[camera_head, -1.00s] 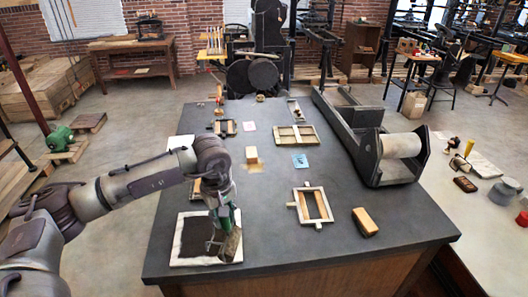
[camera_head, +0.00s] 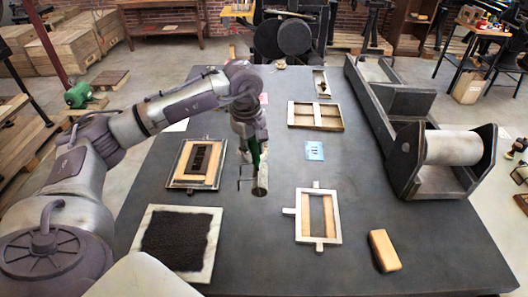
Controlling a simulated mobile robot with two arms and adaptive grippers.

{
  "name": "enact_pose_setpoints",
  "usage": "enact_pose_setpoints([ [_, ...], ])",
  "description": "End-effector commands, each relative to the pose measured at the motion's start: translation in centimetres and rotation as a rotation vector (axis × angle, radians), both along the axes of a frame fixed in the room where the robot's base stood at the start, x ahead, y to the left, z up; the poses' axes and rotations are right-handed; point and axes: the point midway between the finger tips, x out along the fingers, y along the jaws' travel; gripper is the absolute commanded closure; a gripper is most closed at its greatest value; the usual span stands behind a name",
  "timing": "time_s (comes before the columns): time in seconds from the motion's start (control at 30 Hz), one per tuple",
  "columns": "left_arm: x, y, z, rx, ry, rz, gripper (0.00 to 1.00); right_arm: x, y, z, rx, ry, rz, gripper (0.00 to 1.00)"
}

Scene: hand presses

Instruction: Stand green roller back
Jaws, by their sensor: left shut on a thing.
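My left gripper (camera_head: 251,146) points down over the middle of the dark table and is shut on the green roller (camera_head: 262,180). A bit of its green handle shows just below the fingers, and the pale roller end hangs beneath. A thin wire frame shows beside it. I cannot tell whether the roller touches the table. The ink slab (camera_head: 210,218), white with a black inked patch, lies to the lower left, apart from the roller. My right gripper is not in view.
A framed form (camera_head: 180,184) lies left of the roller, and a pale frame with wooden bars (camera_head: 299,216) lies to the right. A wood block (camera_head: 384,250) is at the lower right. A long press with a pale cylinder (camera_head: 453,147) fills the right side. A blue card (camera_head: 314,150) lies behind.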

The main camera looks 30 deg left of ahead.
Motion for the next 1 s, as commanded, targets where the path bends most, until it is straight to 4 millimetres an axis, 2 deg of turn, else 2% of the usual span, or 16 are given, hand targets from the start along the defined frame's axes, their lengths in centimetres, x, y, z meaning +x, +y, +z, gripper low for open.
enact_pose_setpoints([
  [0.03,0.0,0.0,-0.8,-0.002,-0.003,0.0,1.0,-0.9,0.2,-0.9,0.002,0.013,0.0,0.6],
  [0.17,0.0,0.0,-1.2,-0.003,-0.004,0.0,1.0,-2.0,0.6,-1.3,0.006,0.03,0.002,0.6],
  [0.47,0.0,0.0,-2.6,-0.002,-0.004,0.0,1.0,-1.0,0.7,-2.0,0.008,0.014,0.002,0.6],
  [0.8,0.0,0.0,-5.9,-0.003,-0.002,0.0,1.0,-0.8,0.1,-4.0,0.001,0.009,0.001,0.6],
  [1.0,0.0,0.0,-6.6,-0.003,-0.003,0.0,1.0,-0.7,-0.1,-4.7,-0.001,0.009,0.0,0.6],
])
